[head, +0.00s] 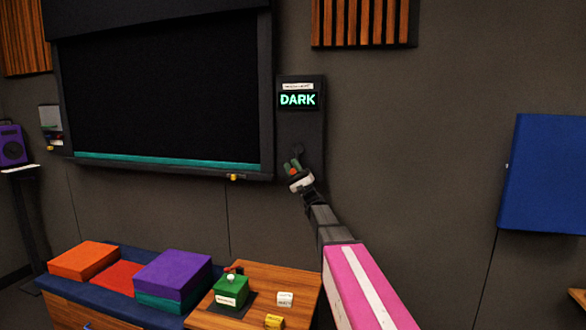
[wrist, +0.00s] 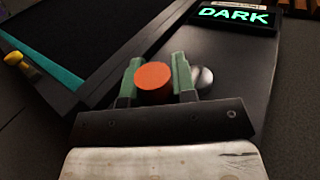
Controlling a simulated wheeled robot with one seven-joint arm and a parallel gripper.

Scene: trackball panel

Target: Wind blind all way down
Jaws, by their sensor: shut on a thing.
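The black blind (head: 165,90) covers the window in the head view. Its teal bottom bar (head: 165,161) lies along the lower edge of the dark frame. A dark wall panel (head: 313,130) right of the window carries a display (head: 298,100) lit with "DARK" in green. My gripper (head: 294,170) is at the panel's lower end. In the wrist view its green fingers (wrist: 155,78) are shut on an orange round knob (wrist: 153,84). A round metal part (wrist: 203,78) shows just right of the fingers. How the knob joins the panel is hidden.
A yellow knob (head: 233,177) sits on the window frame's lower edge. Below are a wooden table (head: 265,275) with a green box (head: 231,291) and a bench with orange and purple blocks (head: 172,272). A blue wall panel (head: 545,172) is far right.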

